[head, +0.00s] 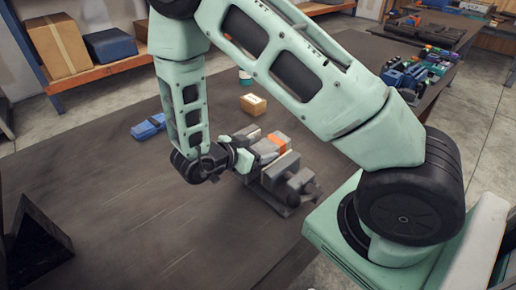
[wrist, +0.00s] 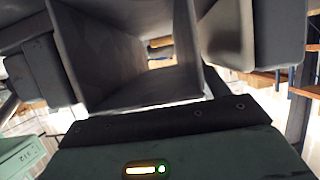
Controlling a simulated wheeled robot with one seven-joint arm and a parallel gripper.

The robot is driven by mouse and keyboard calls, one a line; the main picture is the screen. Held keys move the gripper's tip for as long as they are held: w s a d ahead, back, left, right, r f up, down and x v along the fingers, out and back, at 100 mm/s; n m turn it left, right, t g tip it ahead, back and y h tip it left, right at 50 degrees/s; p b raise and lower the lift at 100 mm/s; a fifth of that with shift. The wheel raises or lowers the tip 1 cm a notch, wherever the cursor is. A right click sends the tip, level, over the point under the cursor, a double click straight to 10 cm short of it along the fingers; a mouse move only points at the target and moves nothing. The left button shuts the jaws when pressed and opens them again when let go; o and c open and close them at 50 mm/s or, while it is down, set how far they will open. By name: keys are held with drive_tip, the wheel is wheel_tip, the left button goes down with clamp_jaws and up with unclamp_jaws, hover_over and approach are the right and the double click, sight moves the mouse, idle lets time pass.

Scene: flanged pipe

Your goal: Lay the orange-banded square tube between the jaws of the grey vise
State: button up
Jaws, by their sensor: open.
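The square tube, grey with an orange band (head: 278,139), lies at the grey vise (head: 292,188) in the middle of the head view. It appears to rest between the pale jaw faces, though my gripper hides its near end and I cannot see how deep it sits. In the wrist view the hollow end of the square tube (wrist: 130,88) fills the middle, and I look through its bore. My gripper (head: 243,160) is open at the tube's near end. In the wrist view, dark finger parts stand left and right of the tube; contact is unclear.
A blue clamp-like object (head: 148,127) and a small cardboard box (head: 253,104) stand on the dark table (head: 130,215). A black angular block (head: 35,240) is at the lower left. The table's left and front are largely clear. Shelves with boxes (head: 57,47) stand behind.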

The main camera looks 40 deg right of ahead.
drive_tip(key=b+v, duration=0.2)
drive_tip(key=v, duration=1.5)
drive_tip(key=shift+a+r, duration=0.15)
